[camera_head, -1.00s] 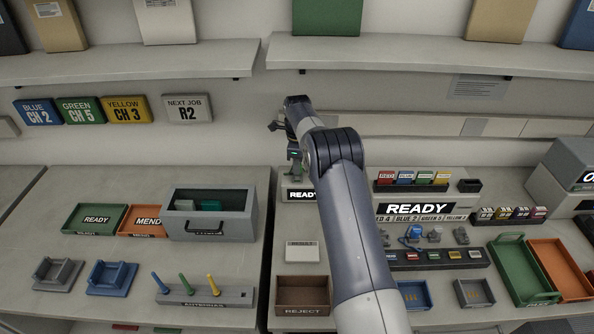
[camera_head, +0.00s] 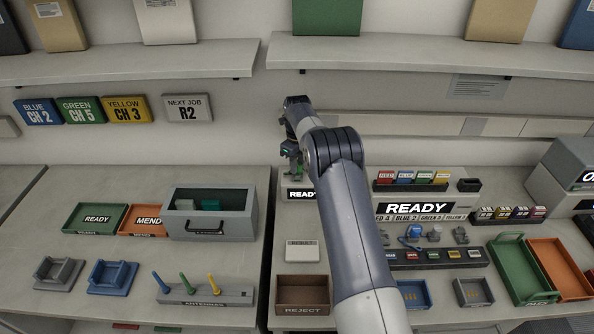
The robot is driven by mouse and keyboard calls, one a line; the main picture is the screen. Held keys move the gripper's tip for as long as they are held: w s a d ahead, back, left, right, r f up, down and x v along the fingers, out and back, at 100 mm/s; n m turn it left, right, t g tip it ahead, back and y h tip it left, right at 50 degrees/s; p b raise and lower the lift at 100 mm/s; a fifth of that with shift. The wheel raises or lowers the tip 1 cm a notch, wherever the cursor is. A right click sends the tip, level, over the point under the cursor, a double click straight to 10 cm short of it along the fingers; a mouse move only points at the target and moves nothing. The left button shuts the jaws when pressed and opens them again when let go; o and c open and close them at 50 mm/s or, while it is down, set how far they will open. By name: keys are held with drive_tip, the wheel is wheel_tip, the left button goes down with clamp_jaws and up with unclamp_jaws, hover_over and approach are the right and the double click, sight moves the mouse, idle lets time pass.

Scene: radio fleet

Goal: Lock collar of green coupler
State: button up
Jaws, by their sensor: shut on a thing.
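My gripper (camera_head: 292,158) points down at the back of the middle bench, just above and behind a black-and-white READY sign (camera_head: 301,195). It is shut on a small part at the green coupler (camera_head: 298,171), of which only a little greenish colour shows below the jaws. The collar is too small and too covered by the gripper for me to tell its turn or whether it is locked. My arm hides the bench to the right of it.
A grey bin with a handle (camera_head: 205,226) stands to the left. A RESULT plate (camera_head: 302,251) and a brown REJECT tray (camera_head: 303,283) lie in front. A rack of coloured tags (camera_head: 412,186) stands to the right. The shelf (camera_head: 430,57) overhangs behind.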

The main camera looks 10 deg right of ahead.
drive_tip(key=shift+s+f, duration=0.15)
drive_tip(key=shift+f, duration=0.15)
drive_tip(key=m, duration=0.4)
drive_tip(key=shift+m, duration=0.3)
drive_tip(key=o, duration=0.8)
drive_tip(key=shift+c, duration=0.2)
drive_tip(key=shift+o, duration=0.4)
drive_tip(key=shift+r, duration=0.1)
drive_tip(key=shift+r, duration=0.1)
drive_tip(key=shift+r+p, duration=2)
drive_tip(key=shift+r, duration=1)
